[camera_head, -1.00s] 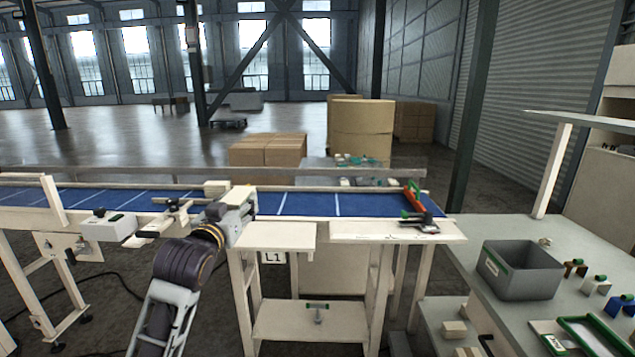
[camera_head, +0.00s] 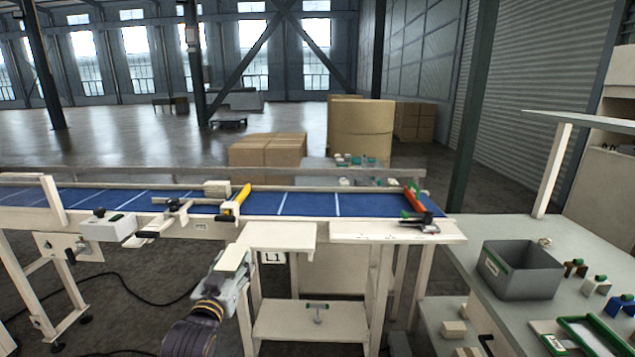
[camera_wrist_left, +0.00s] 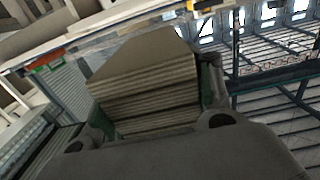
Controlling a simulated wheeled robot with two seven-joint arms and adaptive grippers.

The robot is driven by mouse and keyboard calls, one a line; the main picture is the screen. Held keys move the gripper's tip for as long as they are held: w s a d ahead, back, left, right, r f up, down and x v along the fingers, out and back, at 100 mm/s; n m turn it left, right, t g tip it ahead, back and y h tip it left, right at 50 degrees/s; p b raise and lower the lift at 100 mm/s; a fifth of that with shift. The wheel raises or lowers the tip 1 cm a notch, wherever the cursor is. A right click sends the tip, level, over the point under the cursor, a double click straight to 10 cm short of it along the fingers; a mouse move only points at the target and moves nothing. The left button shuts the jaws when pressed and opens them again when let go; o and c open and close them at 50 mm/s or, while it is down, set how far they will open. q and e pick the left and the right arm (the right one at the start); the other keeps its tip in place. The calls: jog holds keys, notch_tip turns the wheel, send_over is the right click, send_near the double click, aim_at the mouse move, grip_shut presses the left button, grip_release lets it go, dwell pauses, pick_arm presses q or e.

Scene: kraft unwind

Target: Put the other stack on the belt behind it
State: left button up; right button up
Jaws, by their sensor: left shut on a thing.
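My left gripper (camera_head: 232,268) is low in front of the small table (camera_head: 278,230) at the near side of the belt. It is shut on a stack of flat, pale brown sheets (camera_head: 233,257). In the left wrist view the stack (camera_wrist_left: 150,68) shows as several layers, tilted in the picture, between the fingers of the left gripper (camera_wrist_left: 158,105). The blue belt (camera_head: 310,204) runs across behind the gripper and table, with white cross lines. The stack is apart from the belt. My right gripper is not in view.
A pale block (camera_head: 217,187) sits at the far rail. A grey bin (camera_head: 520,270) stands on the right bench.

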pick_arm(q)
jog(key=s+f, duration=0.6)
jog(key=f, duration=0.5)
jog(key=s+f+y, duration=0.1)
jog(key=s+f, duration=0.4)
jog(key=f, duration=0.6)
jog(key=shift+s+a+n, duration=0.3)
jog(key=shift+s+a, duration=0.05)
jog(key=shift+s+f, duration=0.25)
jog(key=shift+f, duration=0.05)
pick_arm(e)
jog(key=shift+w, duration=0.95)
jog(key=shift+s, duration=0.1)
